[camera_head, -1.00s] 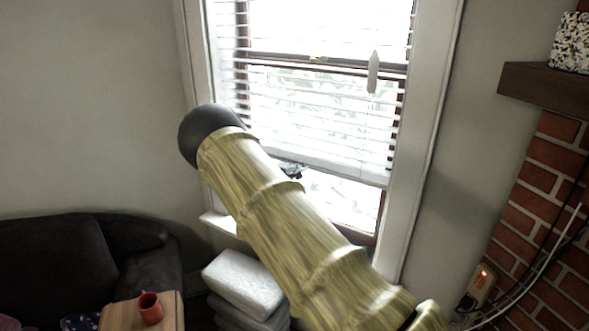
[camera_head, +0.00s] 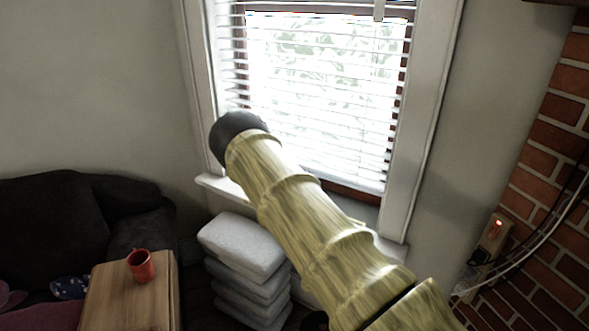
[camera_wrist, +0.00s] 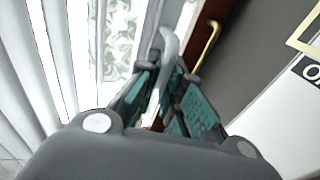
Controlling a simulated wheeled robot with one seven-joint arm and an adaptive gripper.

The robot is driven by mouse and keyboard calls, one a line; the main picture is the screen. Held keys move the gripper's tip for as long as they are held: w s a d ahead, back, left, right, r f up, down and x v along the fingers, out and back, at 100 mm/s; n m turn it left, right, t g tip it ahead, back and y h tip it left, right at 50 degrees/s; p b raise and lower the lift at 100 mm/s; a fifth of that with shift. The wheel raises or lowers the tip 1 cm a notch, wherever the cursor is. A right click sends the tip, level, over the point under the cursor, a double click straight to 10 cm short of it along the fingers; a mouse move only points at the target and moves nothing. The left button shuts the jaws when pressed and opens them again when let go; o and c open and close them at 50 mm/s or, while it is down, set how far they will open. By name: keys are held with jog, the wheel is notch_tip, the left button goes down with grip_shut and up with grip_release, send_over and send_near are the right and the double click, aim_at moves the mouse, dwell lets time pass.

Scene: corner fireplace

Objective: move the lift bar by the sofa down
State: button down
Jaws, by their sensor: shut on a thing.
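The white slatted blind (camera_head: 330,100) hangs over the window in the head view. Its bottom rail (camera_head: 372,187) is low, close above the window sill, with my arm crossing its left part. In the wrist view my gripper (camera_wrist: 162,82) has its teal-padded fingers closed around a pale, curved piece (camera_wrist: 169,48), which looks like the lift bar. White blind slats (camera_wrist: 78,50) stand just left of the fingers. My gripper is hidden in the head view, so its place along the rail cannot be told there.
A brass hook (camera_wrist: 208,45) on the brown window frame is close right of the fingers. Stacked grey cushions (camera_head: 240,245) stand below the sill. A dark sofa (camera_head: 50,225) and wooden table (camera_head: 125,300) with a red mug (camera_head: 141,266) are left. A brick fireplace (camera_head: 550,150) is right.

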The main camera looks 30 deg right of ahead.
notch_tip(320, 180, down, 8)
jog(key=b, duration=0.4)
jog(key=shift+f, duration=0.2)
jog(key=c, duration=1.5)
grip_release()
jog(key=shift+a, duration=0.1)
jog(key=shift+r, duration=0.1)
jog(key=v, duration=1.2)
